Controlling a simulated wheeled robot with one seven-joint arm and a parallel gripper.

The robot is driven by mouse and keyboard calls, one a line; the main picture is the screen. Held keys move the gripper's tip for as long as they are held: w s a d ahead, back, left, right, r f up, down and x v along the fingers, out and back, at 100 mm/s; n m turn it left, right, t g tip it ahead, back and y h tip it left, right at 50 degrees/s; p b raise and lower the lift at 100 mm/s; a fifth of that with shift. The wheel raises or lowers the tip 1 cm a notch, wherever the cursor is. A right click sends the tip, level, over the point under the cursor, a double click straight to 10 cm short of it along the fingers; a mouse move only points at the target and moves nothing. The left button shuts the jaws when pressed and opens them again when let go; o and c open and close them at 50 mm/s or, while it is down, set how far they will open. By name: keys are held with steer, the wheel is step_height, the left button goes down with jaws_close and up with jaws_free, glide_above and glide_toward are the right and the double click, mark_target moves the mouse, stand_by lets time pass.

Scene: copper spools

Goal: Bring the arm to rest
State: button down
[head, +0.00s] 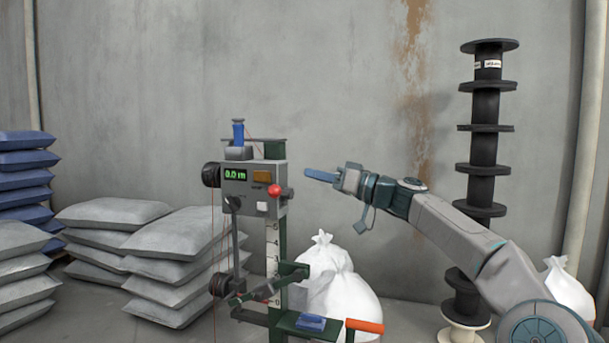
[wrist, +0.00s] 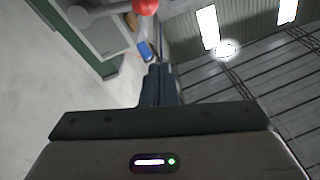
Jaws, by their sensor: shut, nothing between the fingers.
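My gripper (head: 322,175) is at the middle of the head view, at the end of my arm, which reaches in from the lower right. Its blue fingers point left toward the grey winding machine (head: 236,190) and end a little to the right of its red knob (head: 274,190). The fingers are together with nothing between them. In the wrist view my gripper (wrist: 160,72) shows its closed fingers from behind, with the red knob (wrist: 145,6) at the top. I cannot tell the exact gap between fingertips and machine.
The machine's display reads 0.0 m. A blue spool (head: 238,132) stands on its top. White sacks (head: 335,285) lie below my gripper. A stack of black spools (head: 484,145) stands at the right. Grey sacks (head: 175,255) and blue sacks (head: 22,180) are piled at the left. A concrete wall is behind.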

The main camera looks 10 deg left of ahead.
steer(key=shift+s+d, duration=0.1)
steer(key=shift+d, duration=0.15)
steer(key=s+a+f+g+h+p, duration=0.2)
steer(key=s+a+h+p, duration=0.35)
steer(key=a+p, duration=0.25)
steer(key=s+d+f+m+h+p, duration=0.1)
steer(key=s+f+m+h+p, duration=0.1)
steer(key=s+f+h+p, duration=0.3)
steer(key=s+d+r+m+h+p, duration=0.2)
steer(key=s+d+m+h+p, duration=0.2)
steer(key=s+d+p, duration=0.7)
steer(key=s+d+r+m+g+h+p, duration=0.1)
steer(key=s+d+r+m+h+p, duration=0.2)
steer(key=s+d+p, duration=0.8)
steer(key=s+d+m+h, duration=0.1)
steer(key=s+d+m, duration=0.1)
steer(key=s+d, duration=0.3)
steer(key=shift+s+r+h+p, duration=0.2)
steer(key=shift+s+h+p, duration=0.2)
steer(key=shift+s, duration=0.55)
